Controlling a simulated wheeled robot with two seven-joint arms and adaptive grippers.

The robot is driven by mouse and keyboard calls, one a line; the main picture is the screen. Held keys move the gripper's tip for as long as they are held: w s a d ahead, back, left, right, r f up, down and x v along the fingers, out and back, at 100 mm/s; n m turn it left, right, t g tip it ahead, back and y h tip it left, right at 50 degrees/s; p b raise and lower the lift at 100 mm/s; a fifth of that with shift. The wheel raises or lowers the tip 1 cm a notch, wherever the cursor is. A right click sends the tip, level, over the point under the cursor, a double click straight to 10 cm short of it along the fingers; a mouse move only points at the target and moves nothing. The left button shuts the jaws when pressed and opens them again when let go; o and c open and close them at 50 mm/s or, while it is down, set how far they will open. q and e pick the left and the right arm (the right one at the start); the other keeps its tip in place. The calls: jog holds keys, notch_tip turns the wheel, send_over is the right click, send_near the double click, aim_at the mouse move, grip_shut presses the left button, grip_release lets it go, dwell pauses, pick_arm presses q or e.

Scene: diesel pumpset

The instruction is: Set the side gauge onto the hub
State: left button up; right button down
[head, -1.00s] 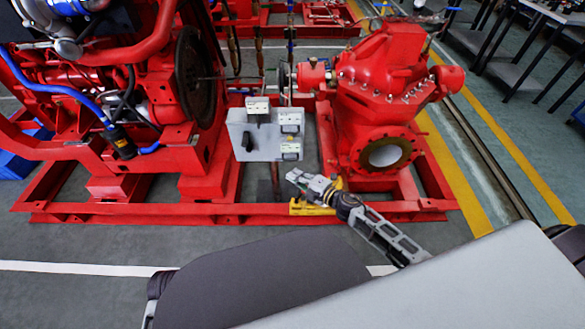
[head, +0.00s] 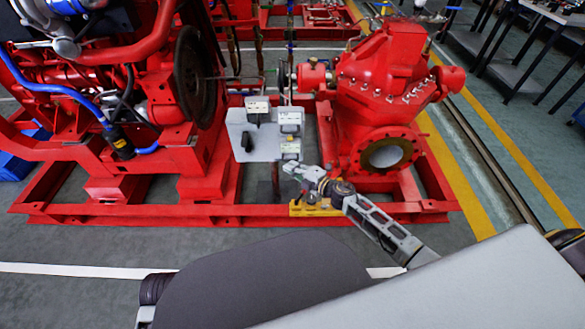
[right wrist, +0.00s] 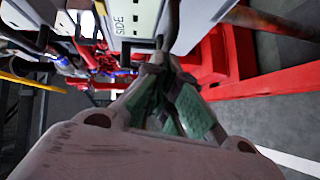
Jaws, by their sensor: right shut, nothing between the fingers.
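The side gauge, a pale box marked SIDE (right wrist: 128,18), shows at the top of the right wrist view. In the head view, a grey panel (head: 262,148) carries several small pale boxes; the lowest right one (head: 290,150) is closest to my right gripper, but its label is too small to read. My right gripper (head: 288,168) is shut and empty, just below that box. Its green-padded fingers (right wrist: 163,66) are close below the gauge; I cannot tell whether they touch. A coupling hub (head: 283,76) appears on the shaft left of the red pump. My left gripper is out of view.
The red pump (head: 385,95) stands right of the panel, the red engine (head: 90,90) left. The red base frame (head: 130,212) runs below. A yellow piece (head: 312,208) lies behind my right arm. Grey floor (head: 80,245) is free in front.

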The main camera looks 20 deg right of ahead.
aim_at(286, 153)
jog(key=shift+w, duration=0.1)
jog(key=w, duration=0.2)
jog(key=w+d, duration=0.1)
jog(key=shift+w, duration=0.35)
jog(key=shift+w+d, duration=0.2)
jog(key=shift+w, duration=0.25)
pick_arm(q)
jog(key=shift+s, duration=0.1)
pick_arm(e)
jog(key=shift+w+r, duration=0.1)
jog(key=shift+d, duration=0.1)
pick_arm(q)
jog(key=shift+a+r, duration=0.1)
